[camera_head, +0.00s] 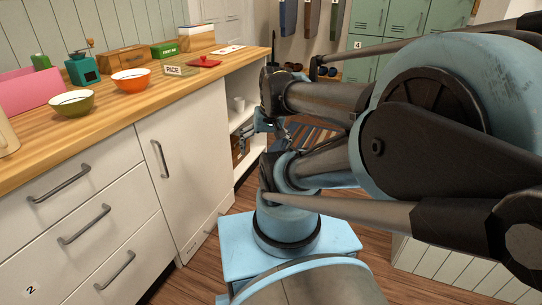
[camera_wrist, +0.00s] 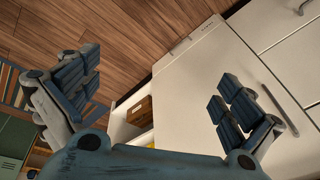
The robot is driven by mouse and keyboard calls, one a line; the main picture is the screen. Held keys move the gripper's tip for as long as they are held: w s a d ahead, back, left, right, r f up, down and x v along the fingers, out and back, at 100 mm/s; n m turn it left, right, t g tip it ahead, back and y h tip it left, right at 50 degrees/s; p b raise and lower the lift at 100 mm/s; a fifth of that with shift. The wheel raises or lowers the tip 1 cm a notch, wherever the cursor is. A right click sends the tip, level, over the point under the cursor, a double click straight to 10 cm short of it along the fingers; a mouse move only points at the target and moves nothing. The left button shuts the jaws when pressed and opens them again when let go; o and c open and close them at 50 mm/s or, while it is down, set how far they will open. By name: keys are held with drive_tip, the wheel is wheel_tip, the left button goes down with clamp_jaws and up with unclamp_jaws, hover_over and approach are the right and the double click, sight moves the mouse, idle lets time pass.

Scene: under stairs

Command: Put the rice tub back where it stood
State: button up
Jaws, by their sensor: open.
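I cannot make out a rice tub in either view. A small white card reading RICE (camera_head: 173,70) stands on the wooden counter (camera_head: 50,150), to the right of an orange bowl. Bare wood shows around the card. My gripper (camera_wrist: 158,80) is open in the wrist view, its blue fingers wide apart with nothing between them. It points down past the white cabinet front toward the wooden floor. In the head view my arm reaches to the open shelf end of the cabinet, and its links hide part of the area behind.
The counter also holds a green bowl (camera_head: 71,103), the orange bowl (camera_head: 131,80), a teal grinder (camera_head: 82,68), a pink box (camera_head: 30,92), a wooden box (camera_head: 122,60), a green box (camera_head: 165,51) and a red item (camera_head: 204,62). A brown box (camera_wrist: 140,108) sits in the open shelf.

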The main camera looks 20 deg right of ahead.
drive_tip(key=shift+s+d+f+n+h, duration=0.35)
drive_tip(key=shift+s+d, duration=0.2)
drive_tip(key=shift+s, duration=0.1)
drive_tip(key=shift+s+d+f+n+h, duration=0.25)
drive_tip(key=shift+s+d+f+n, duration=0.1)
drive_tip(key=shift+s+d, duration=0.25)
drive_tip(key=shift+w+f, duration=0.2)
drive_tip(key=shift+w, duration=0.2)
